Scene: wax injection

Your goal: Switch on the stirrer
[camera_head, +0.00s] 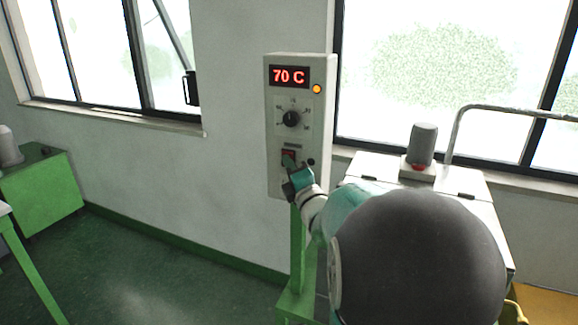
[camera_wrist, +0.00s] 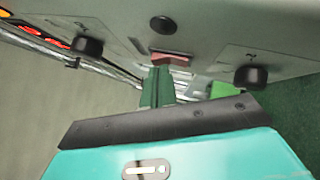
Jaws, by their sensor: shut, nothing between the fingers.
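A pale control box (camera_head: 273,120) on the wall shows "70 C" in red, with an orange lamp (camera_head: 317,89) lit beside it and a black dial (camera_head: 291,119) below. A red switch (camera_head: 287,153) sits lower on its face and is partly covered by my gripper (camera_head: 289,163). In the wrist view the red switch (camera_wrist: 172,59) lies right at the tips of my gripper (camera_wrist: 158,72). The green fingers are together with nothing between them. I cannot tell whether they touch the switch or which way it is tipped.
In the wrist view, black knobs stand left (camera_wrist: 88,46) and right (camera_wrist: 250,76) of the fingers, with a round black part (camera_wrist: 163,25) beyond. A white-topped unit (camera_head: 465,181) with a grey cylinder (camera_head: 423,145) stands to the right.

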